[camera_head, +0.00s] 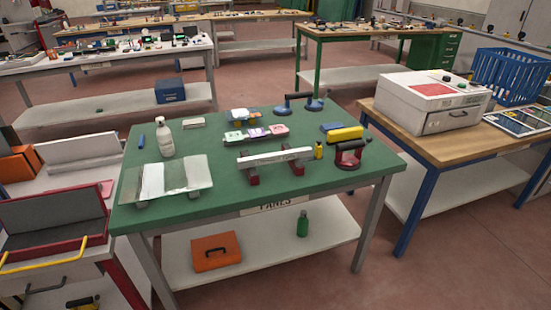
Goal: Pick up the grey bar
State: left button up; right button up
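The grey bar (275,158) is a long, pale bar lying level across two dark red supports (251,173) on the green-topped table (240,205). It lies near the table's front edge, right of the middle, above the label "PANES". Some dark marking shows on its front face, too small to read. Neither of my grippers can be made out in the head view, and nothing is touching the bar.
Glass panes (180,175) lie on the table's left, with a white bottle (164,138) behind. A yellow block (345,133), a small yellow bottle (319,150) and a red-and-black suction cup (350,155) stand close to the bar's right. Coloured blocks (255,133) lie behind it.

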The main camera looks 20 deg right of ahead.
aim_at(302, 153)
jog(key=i+l, duration=0.2)
jog(key=i, duration=0.25)
jog(key=i+l, duration=0.15)
jog(key=i, duration=0.3)
